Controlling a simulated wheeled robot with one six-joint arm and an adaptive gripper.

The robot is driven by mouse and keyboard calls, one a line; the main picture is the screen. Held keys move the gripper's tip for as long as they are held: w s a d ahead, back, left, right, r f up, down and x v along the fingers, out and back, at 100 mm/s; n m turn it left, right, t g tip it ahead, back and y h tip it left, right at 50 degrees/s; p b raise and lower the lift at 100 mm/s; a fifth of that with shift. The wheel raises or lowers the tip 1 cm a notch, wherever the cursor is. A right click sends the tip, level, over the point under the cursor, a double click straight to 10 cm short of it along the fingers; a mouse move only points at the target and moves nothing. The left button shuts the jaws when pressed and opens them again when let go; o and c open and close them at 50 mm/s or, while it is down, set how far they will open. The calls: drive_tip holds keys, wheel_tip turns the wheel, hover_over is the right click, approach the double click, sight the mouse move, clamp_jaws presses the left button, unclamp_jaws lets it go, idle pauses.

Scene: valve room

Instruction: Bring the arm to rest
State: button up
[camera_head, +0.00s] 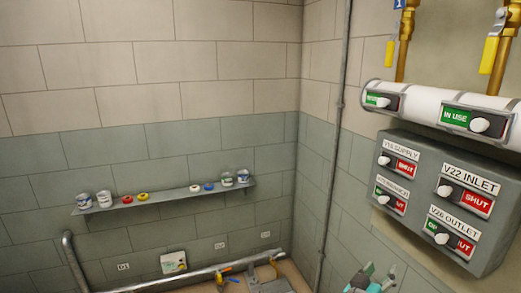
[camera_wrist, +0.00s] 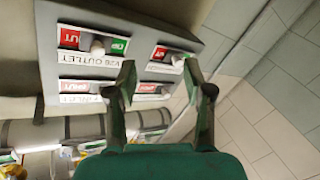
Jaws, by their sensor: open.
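My gripper (camera_head: 372,278) shows at the bottom edge of the head view, cut off by the frame, in front of the wall and low to the left of the grey sign panel (camera_head: 487,248). In the wrist view my gripper (camera_wrist: 161,82) is open, its two dark green fingers apart with nothing between them. The grey panel (camera_wrist: 205,38) appears upside down beyond the fingers, apart from them as far as I can tell. Most of my arm is out of view.
The panel carries several slider signs; V22 INLET (camera_head: 470,180) reads SHUT. A white pipe (camera_head: 418,107) with two IN USE sliders runs above it. A shelf (camera_head: 165,199) with cans and coloured rings is on the back wall. A thin vertical pipe (camera_head: 334,150) stands near the corner.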

drive_tip(key=s+a+f+n+t+y, duration=0.1)
drive_tip(key=s+a+f+n+y, duration=0.3)
drive_tip(key=s+f, duration=0.65)
drive_tip(key=s+a+f+n+t+y, duration=0.15)
drive_tip(key=s+a+f+y, duration=0.3)
drive_tip(key=s+f, duration=0.6)
drive_tip(key=s+a+r+m+y, duration=0.1)
drive_tip(key=s+r, duration=0.3)
drive_tip(key=s, duration=0.9)
drive_tip(key=s+a+r+y, duration=0.1)
drive_tip(key=s+r+y, duration=0.2)
drive_tip(key=s, duration=1)
drive_tip(key=shift+s+a+r+m, duration=0.15)
drive_tip(key=shift+a+r+m, duration=0.2)
